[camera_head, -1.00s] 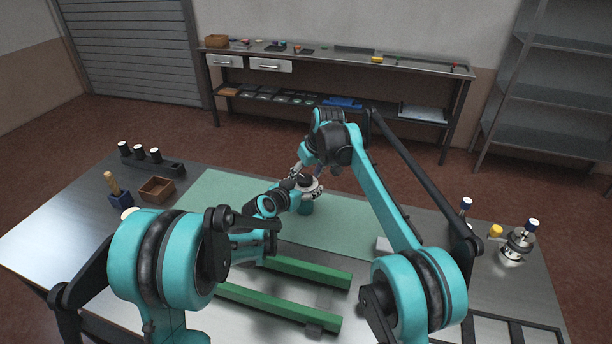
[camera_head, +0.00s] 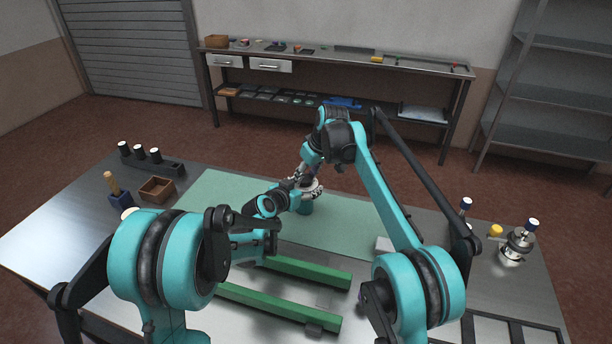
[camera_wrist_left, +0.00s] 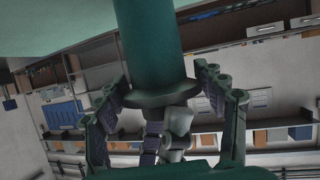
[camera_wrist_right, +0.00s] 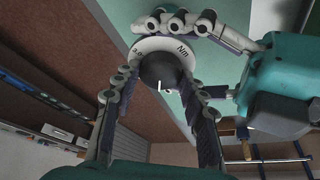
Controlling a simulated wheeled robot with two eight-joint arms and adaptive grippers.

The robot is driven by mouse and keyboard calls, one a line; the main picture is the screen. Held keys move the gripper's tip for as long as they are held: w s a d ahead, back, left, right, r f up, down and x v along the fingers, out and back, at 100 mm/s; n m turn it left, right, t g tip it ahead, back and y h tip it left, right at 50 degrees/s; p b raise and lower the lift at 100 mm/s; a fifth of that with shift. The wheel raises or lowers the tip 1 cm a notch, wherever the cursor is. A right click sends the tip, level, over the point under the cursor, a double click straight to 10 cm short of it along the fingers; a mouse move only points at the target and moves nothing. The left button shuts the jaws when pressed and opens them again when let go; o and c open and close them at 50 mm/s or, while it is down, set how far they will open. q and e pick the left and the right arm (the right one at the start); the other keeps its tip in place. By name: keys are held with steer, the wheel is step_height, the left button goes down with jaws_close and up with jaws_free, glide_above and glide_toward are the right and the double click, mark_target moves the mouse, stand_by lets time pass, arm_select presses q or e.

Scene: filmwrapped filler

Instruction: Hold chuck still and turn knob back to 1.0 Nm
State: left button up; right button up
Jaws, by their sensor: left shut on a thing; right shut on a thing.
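The torque tool stands upright on the green mat, its teal body (camera_head: 305,208) showing under the grippers. In the left wrist view, a teal cylinder with a wide flange (camera_wrist_left: 160,95) lies between the fingers of my left gripper (camera_wrist_left: 164,78), which is shut on the chuck. My right gripper (camera_wrist_right: 165,80) is shut on the knob. The left gripper's fingers lie beside the dial. The exact setting cannot be read.
The green mat (camera_head: 220,195) is mostly clear. Green rails (camera_head: 300,272) lie in front. A wooden box (camera_head: 157,189) and a black holder (camera_head: 165,168) stand at left; another metal device (camera_head: 515,246) stands at right. A workbench (camera_head: 340,60) is behind.

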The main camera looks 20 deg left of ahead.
mark_target(306, 178)
steer(key=n+g, duration=0.1)
steer(key=n, duration=0.2)
steer(key=n+g, duration=0.1)
steer(key=n, duration=0.2)
steer(key=shift+w+y, duration=0.2)
steer(key=shift+y, duration=0.2)
stand_by(0.3)
steer(key=o, duration=1.2)
steer(key=shift+c, duration=0.2)
steer(key=shift+d+r, duration=0.25)
steer(key=shift+r, duration=0.25)
steer(key=shift+v, duration=1.1)
steer(key=d, duration=1.1)
steer(key=shift+s+d+f, duration=0.15)
steer(key=shift+s+d, duration=0.25)
steer(key=shift+s, duration=0.1)
